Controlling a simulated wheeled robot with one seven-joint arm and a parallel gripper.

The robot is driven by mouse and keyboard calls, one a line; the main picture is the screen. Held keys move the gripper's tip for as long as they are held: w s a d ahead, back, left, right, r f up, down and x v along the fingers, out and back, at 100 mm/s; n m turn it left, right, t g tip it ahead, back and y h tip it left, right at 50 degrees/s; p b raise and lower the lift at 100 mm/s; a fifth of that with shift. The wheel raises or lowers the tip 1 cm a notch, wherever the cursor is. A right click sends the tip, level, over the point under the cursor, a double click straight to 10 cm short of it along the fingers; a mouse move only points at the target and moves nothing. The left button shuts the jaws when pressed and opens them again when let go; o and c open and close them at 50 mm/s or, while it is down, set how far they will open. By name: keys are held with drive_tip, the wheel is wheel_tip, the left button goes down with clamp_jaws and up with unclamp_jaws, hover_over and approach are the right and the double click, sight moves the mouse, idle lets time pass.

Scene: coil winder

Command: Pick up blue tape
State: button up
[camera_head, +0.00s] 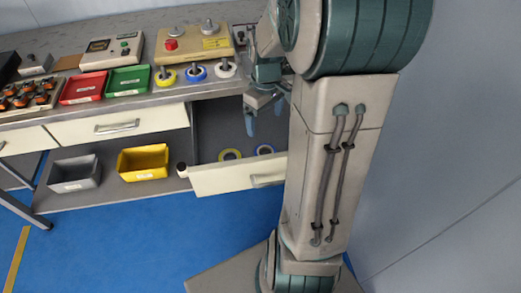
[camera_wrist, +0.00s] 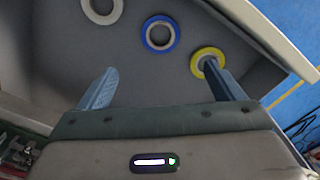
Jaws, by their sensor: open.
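A blue tape roll (camera_head: 258,150) lies flat inside the open drawer (camera_head: 238,177), right of a yellow roll (camera_head: 224,156). In the wrist view the blue roll (camera_wrist: 149,43) lies ahead of my gripper (camera_wrist: 160,67), between the yellow roll (camera_wrist: 194,64) on the right and a white roll (camera_wrist: 88,10) on the left. My gripper, also in the head view (camera_head: 264,118), is open and empty above the drawer. Its right finger overlaps the yellow roll in the wrist view; I cannot tell whether they touch.
On the bench, yellow (camera_head: 165,80), blue (camera_head: 190,74) and white (camera_head: 225,72) rolls sit on posts before a control box (camera_head: 190,46). Red (camera_head: 84,88) and green (camera_head: 127,82) bins stand left. Grey (camera_head: 74,174) and yellow (camera_head: 143,162) bins are on the lower shelf. Drawer walls surround the rolls.

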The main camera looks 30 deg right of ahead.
sight(264, 153)
wheel_tip(264, 153, down, 13)
drive_tip(key=b, duration=0.2)
drive_tip(key=shift+r+b, duration=0.2)
drive_tip(key=shift+b, duration=0.2)
drive_tip(key=shift+c, duration=0.3)
drive_tip(key=c, duration=1)
